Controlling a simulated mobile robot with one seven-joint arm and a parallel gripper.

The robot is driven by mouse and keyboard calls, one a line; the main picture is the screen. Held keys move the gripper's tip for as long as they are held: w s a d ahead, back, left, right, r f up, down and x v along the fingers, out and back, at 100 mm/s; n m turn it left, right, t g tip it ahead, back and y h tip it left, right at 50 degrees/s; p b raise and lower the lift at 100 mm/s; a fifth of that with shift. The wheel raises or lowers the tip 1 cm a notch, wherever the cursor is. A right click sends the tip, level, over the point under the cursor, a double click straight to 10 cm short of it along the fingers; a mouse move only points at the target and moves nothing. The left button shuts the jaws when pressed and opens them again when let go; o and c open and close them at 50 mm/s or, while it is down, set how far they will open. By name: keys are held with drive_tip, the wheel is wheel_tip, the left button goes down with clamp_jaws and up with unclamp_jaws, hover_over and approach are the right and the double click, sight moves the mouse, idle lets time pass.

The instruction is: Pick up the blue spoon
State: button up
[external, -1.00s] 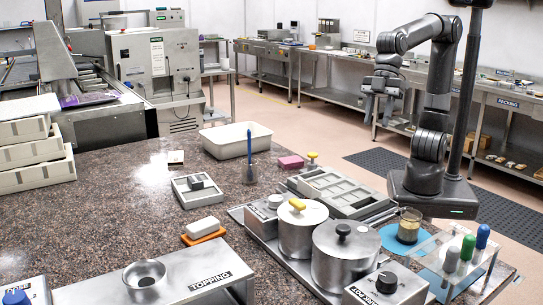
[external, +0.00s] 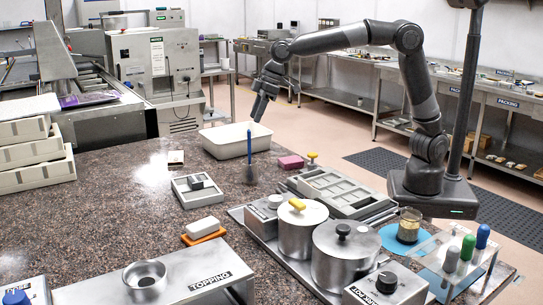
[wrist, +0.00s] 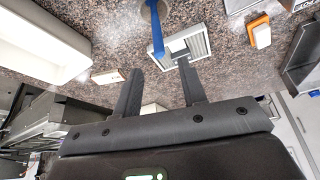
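The blue spoon (external: 249,150) stands upright on the speckled counter, its lower end in a small dark holder. In the wrist view the spoon's blue handle (wrist: 156,35) points down the picture towards the gap between my fingers. My gripper (external: 258,114) is above and slightly right of the spoon's top in the external view, over the white tub. In the wrist view its two fingers (wrist: 160,64) are apart with nothing between them. The spoon's lower end is hard to make out.
A white tub (external: 226,153) stands behind the spoon. A grey tray with a dark block (external: 183,200) is at its front left, and a pink block (external: 291,162) at its right. Pots (external: 303,248) and a mould tray (external: 333,205) stand to the front right. The counter left of the spoon is mostly clear.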

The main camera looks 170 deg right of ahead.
sight(249, 136)
drive_tip(key=x, duration=0.8)
drive_tip(key=shift+s+a+f, duration=0.1)
drive_tip(key=shift+f, duration=0.3)
clamp_jaws()
